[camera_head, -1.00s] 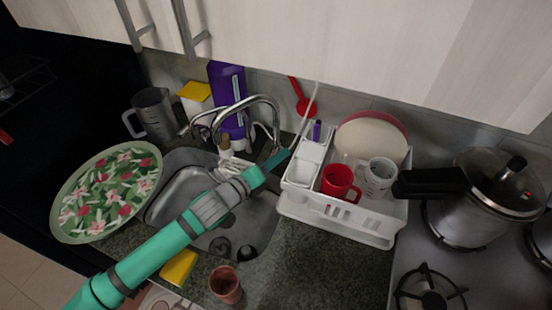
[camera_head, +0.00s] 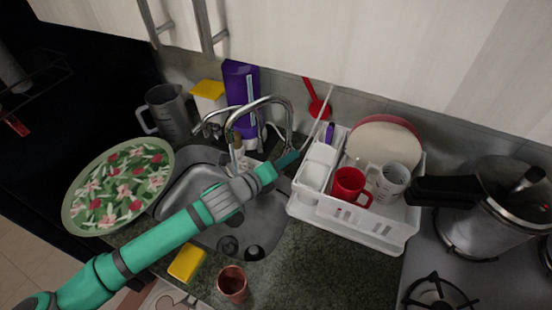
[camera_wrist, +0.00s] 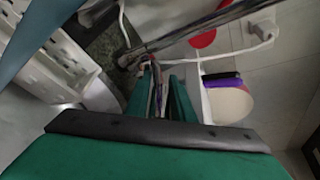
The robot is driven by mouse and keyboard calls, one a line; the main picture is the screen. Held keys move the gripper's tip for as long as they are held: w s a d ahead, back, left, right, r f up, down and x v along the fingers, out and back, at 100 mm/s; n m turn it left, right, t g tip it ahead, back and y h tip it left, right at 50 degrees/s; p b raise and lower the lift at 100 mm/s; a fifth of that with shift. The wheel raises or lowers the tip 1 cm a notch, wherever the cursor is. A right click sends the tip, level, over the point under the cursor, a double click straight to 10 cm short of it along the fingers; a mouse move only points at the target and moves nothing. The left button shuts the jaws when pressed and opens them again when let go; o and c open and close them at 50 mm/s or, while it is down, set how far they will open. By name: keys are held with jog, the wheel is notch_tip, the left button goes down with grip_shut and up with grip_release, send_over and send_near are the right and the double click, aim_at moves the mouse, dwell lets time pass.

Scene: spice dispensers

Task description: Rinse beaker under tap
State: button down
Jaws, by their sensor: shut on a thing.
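My gripper (camera_wrist: 160,88) shows in the wrist view, its green fingers closed around a thin, shiny piece that looks like part of the chrome tap (camera_wrist: 205,25). In the head view my arm reaches over the sink (camera_head: 185,193) to the tap (camera_head: 262,101); the fingertips are hard to make out there. A clear cup with dark markings (camera_head: 390,183), perhaps the beaker, stands in the white dish rack (camera_head: 385,235) at the right, apart from my gripper. I cannot see whether water runs.
A red mug (camera_head: 349,186) is also in the rack. A floral plate (camera_head: 118,185) and metal jug (camera_head: 168,112) stand left; a purple bottle (camera_head: 240,82) stands behind the tap. A yellow sponge (camera_head: 187,262) and copper cup (camera_head: 232,283) are in front. A pressure cooker (camera_head: 490,225) is at right.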

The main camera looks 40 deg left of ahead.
jog(key=shift+r, duration=0.2)
jog(key=c, duration=1.5)
grip_release()
jog(key=shift+c, duration=0.2)
jog(key=shift+s, duration=0.1)
jog(key=d+v, duration=0.1)
jog(key=v, duration=0.9)
jog(key=shift+s+a+r, duration=0.15)
jog(key=shift+s+a, duration=0.1)
jog(key=shift+a, duration=0.2)
jog(key=shift+a, duration=0.15)
